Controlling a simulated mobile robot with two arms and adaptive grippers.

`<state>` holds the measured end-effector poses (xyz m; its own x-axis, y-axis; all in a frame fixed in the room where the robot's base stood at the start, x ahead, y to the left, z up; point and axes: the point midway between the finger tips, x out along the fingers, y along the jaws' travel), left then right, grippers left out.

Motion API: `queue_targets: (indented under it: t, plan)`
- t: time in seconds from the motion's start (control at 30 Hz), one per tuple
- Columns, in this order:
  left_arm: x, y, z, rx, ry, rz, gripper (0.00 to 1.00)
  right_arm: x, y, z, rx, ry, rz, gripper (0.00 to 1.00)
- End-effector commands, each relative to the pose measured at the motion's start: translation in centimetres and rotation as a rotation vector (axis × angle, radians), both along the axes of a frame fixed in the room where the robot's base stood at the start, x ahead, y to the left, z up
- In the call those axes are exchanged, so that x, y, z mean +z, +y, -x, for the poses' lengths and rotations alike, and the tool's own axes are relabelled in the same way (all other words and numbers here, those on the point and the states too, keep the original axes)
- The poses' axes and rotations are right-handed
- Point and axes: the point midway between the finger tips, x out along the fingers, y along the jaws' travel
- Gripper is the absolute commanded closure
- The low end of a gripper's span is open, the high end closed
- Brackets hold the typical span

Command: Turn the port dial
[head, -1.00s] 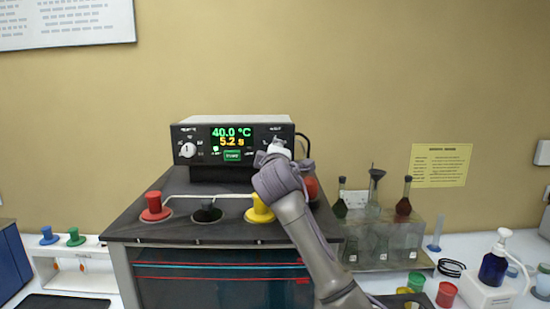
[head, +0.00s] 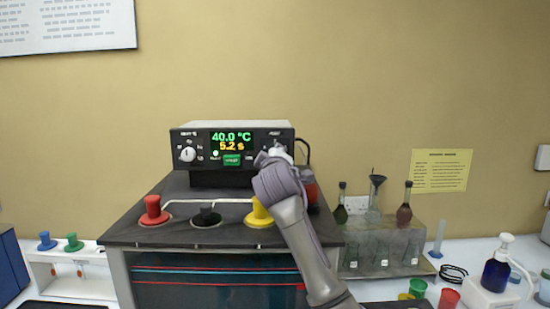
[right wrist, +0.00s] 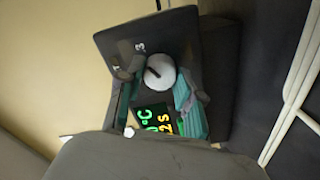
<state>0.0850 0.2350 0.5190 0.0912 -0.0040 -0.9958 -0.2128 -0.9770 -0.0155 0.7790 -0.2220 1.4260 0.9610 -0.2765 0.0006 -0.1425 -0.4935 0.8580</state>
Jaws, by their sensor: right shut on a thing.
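The control box (head: 232,177) stands at the back of the dark bath top and has a white dial at each end of its face. The left dial (head: 187,154) is in plain view with its mark about upright. The right dial (right wrist: 160,72) is white with a black mark that slants in the right wrist view. My right gripper (head: 276,154) is at this right dial, with a finger on either side, shut on it. My left gripper is not in view.
The display (head: 231,142) reads 40.0 °C and 5.2 s. Flasks stand in a rack (head: 426,263) to the right.

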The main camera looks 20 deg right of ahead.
Motion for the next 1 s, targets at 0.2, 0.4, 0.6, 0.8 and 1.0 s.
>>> queue_targets:
  t: [0.2,0.4,0.6,0.8,1.0]
  plan:
    - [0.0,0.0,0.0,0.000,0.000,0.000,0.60,-0.2,0.0,0.0,0.000,0.004,0.000,0.39]
    - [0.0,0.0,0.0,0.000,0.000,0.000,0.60,-0.1,0.0,0.0,0.000,0.002,0.000,0.39]
    - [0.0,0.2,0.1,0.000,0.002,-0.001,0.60,0.0,0.3,0.9,0.002,-0.001,0.001,0.39]
    - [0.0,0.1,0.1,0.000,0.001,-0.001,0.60,-0.1,1.4,4.5,0.003,-0.002,0.001,0.39]
    - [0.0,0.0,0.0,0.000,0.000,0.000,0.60,-0.1,2.5,8.5,0.002,0.001,-0.001,0.39]
